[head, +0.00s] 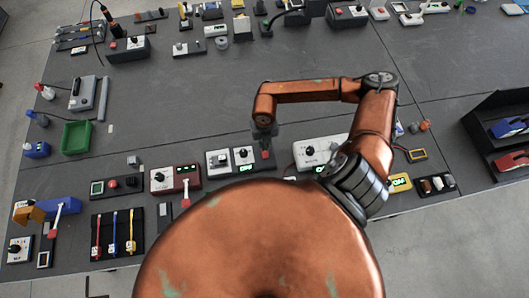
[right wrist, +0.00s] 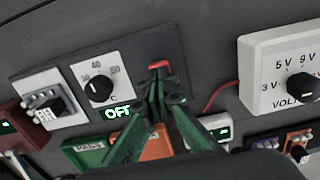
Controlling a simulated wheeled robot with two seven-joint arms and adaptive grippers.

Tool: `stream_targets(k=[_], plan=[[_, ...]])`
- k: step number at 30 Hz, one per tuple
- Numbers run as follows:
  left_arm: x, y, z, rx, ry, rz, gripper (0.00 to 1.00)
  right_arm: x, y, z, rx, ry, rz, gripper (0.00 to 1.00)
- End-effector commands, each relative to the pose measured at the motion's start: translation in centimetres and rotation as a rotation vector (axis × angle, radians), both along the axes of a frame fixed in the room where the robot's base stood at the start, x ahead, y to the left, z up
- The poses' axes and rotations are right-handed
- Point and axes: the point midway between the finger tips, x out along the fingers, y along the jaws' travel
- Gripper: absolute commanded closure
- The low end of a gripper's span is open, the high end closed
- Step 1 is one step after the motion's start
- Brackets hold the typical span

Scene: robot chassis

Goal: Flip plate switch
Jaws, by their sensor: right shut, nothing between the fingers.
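In the head view the red switch (head: 265,154) is at the right end of the plate, beside the dial module (head: 243,155). My right gripper (head: 264,140) comes down over the switch. In the right wrist view its green fingers (right wrist: 157,84) are shut and empty, their tips just below the red switch; I cannot tell whether they touch it. My left gripper is out of view.
A white voltage box (right wrist: 280,75) with a knob stands to the right of the plate. A box with a red front (head: 187,177) stands to its left. Several other devices line the table's near edge. The middle of the grey table (head: 180,110) is clear.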

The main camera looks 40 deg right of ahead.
Motion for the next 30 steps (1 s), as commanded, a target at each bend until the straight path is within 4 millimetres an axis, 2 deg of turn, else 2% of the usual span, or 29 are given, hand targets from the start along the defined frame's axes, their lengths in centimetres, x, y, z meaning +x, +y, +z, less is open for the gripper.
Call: stream_targets(k=[30], plan=[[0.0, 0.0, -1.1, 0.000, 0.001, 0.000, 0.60, 0.0, 0.0, -1.5, 0.000, 0.000, 0.000, 1.00]])
